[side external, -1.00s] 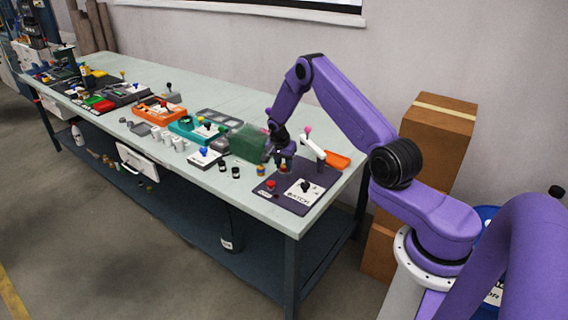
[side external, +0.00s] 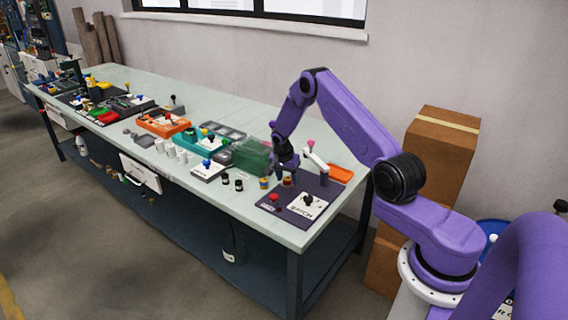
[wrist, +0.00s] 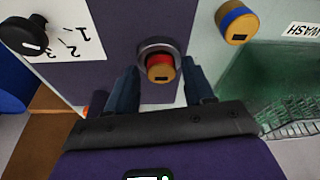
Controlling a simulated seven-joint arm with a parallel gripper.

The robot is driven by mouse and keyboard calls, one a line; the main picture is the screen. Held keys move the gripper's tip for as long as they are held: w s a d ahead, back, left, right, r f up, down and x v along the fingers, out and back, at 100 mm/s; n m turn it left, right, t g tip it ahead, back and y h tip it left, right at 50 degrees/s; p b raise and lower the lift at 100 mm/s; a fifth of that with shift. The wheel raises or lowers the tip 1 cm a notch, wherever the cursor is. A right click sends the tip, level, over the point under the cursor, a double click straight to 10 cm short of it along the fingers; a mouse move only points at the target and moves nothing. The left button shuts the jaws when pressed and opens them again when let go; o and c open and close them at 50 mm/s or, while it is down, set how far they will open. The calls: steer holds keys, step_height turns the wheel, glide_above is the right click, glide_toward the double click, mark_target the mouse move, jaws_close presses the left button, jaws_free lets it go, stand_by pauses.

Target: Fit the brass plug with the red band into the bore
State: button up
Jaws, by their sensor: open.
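The brass plug with the red band (wrist: 160,68) stands inside a grey ring, the bore (wrist: 144,50), on the dark purple panel (wrist: 108,70). In the wrist view its end and red band show above the ring; how deep it sits is hidden. In the side view the plug (side external: 287,181) shows as a small orange-red spot below my gripper (side external: 285,169). My gripper (wrist: 161,78) is open, one finger on each side of the plug, with visible gaps. It appears to be above the plug, not holding it.
A brass plug with a blue band (wrist: 237,21) stands on the bench beside the panel. A translucent green box (side external: 252,156) is near my gripper. The panel also carries a black knob (wrist: 24,33) and a red button (side external: 274,197). An orange tray (side external: 340,174) lies behind.

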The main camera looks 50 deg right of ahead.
mark_target(284, 191)
steer(key=w+v, duration=0.1)
steer(key=v, duration=1)
steer(key=s+a+r+n+y, duration=0.15)
steer(key=a+r+n, duration=0.5)
steer(key=a, duration=0.65)
steer(key=s+a+r+n, duration=0.5)
steer(key=s+a+n, duration=0.2)
steer(key=s+a, duration=0.35)
steer(key=s+a+r+n+y, duration=0.1)
steer(key=s+a+n, duration=0.1)
steer(key=s+n, duration=0.5)
steer(key=s+a+r+n+y, duration=0.1)
steer(key=s+n, duration=0.6)
steer(key=s, duration=1.3)
steer(key=shift+a+r+n, duration=0.35)
steer(key=shift+a+r, duration=0.15)
steer(key=shift+o, duration=0.2)
